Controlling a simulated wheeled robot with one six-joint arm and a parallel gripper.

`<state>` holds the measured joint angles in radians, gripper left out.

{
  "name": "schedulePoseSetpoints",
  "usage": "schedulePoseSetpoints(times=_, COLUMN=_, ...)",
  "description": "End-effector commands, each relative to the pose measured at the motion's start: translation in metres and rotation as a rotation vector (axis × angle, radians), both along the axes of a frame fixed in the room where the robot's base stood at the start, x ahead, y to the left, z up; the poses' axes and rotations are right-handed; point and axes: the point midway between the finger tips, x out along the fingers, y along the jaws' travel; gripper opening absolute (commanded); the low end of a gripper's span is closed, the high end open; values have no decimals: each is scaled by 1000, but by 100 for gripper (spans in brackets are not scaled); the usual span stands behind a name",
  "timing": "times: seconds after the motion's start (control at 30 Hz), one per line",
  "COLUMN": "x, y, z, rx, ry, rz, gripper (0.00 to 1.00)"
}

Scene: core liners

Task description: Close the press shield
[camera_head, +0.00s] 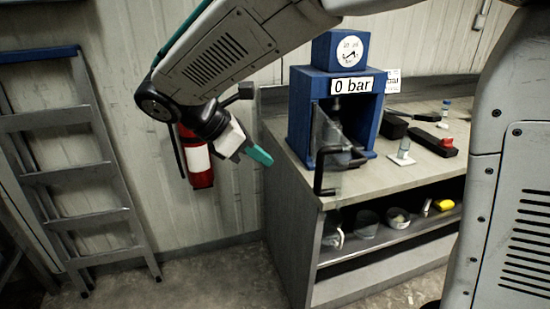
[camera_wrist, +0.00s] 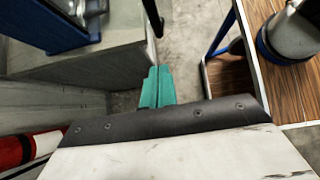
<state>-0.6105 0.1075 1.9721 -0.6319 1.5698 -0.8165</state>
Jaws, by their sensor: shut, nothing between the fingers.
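The blue press (camera_head: 297,115) stands on the workbench's left end, with a round gauge on top and a "0 bar" label. Its clear shield (camera_head: 326,130) is swung open, jutting forward from the press's front opening. A black bar handle (camera_head: 319,172) is on the shield's outer edge. My gripper (camera_head: 260,156) has teal fingertips pressed together, empty, in the air left of the bench and apart from the handle. In the wrist view the fingertips (camera_wrist: 157,80) are shut, with a black bar, likely the handle (camera_wrist: 152,17), beyond them. The press's blue base (camera_wrist: 50,28) shows at upper left.
The workbench (camera_head: 350,187) holds small tools and black cases (camera_head: 428,141), with cups on the shelf below. A red fire extinguisher (camera_head: 197,165) hangs on the left wall beside a ladder (camera_head: 75,177). A wooden-topped surface (camera_wrist: 265,85) is at right in the wrist view.

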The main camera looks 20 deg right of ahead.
Motion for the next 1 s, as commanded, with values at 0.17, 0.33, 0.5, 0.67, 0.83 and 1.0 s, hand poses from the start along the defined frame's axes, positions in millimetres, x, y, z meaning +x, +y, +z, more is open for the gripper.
schedulePoseSetpoints(times=0.17, x=-1, y=-28, z=-27, rx=0, ry=2, rz=-5, gripper=0)
schedulePoseSetpoints(times=0.33, x=0, y=-54, z=-52, rx=0, ry=3, rz=-6, gripper=0)
schedulePoseSetpoints(times=0.5, x=1, y=-80, z=-58, rx=3, ry=-2, rz=-8, gripper=0)
schedulePoseSetpoints(times=0.67, x=1, y=-94, z=-58, rx=2, ry=-1, rz=-5, gripper=0)
schedulePoseSetpoints(times=0.83, x=2, y=-98, z=-58, rx=3, ry=-2, rz=-4, gripper=0)
schedulePoseSetpoints(times=1.0, x=2, y=-98, z=-58, rx=3, ry=-1, rz=-3, gripper=0)
